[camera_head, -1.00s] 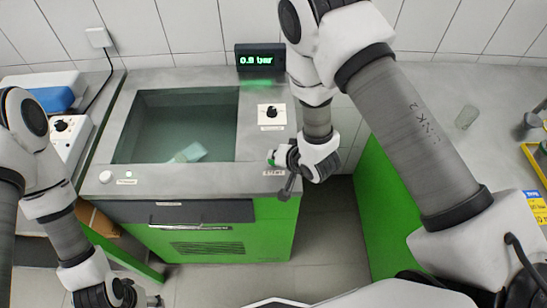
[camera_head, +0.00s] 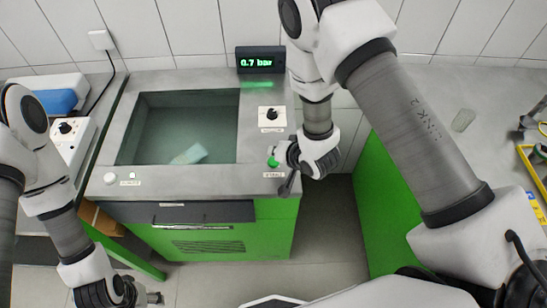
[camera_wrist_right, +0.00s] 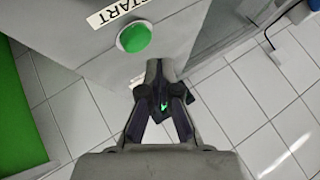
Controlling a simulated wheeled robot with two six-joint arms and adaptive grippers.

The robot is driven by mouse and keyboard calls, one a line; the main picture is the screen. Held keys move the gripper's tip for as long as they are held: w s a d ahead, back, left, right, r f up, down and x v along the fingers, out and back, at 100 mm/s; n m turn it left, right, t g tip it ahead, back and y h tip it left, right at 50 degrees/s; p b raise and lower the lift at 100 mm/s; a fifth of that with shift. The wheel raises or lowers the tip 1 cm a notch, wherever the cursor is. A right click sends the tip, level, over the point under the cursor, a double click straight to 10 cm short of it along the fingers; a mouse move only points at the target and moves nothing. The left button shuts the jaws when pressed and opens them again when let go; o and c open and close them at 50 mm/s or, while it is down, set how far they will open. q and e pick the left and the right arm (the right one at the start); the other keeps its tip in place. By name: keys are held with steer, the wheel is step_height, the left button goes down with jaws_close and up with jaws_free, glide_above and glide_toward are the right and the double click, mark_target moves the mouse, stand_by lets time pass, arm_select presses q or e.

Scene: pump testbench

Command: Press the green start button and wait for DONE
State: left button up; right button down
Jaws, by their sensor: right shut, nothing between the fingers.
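The green start button (camera_head: 272,162) is on the right front of the bench top, above a small label. In the right wrist view the round green button (camera_wrist_right: 135,37) sits beside its START label (camera_wrist_right: 118,12). My right gripper (camera_head: 287,186) is close beside the button, at the bench's front right corner. Its fingers (camera_wrist_right: 158,68) are shut and empty, with the tips just short of the button in the picture; a small gap shows. The display (camera_head: 260,60) reads 0.7 bar in green. My left gripper (camera_head: 154,298) is low at the left, its jaw state unclear.
The bench has a sunken water basin (camera_head: 150,130) with a pale block (camera_head: 188,154) in it. A black knob (camera_head: 272,115) is behind the button. A white button (camera_head: 110,178) is at front left. A green-sided counter (camera_head: 385,210) stands right, across a floor gap.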

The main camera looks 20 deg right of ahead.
mark_target(275, 162)
step_height(275, 162, up, 4)
steer(key=p, duration=0.3)
steer(key=shift+r, duration=0.2)
steer(key=shift+f, duration=0.1)
stand_by(0.4)
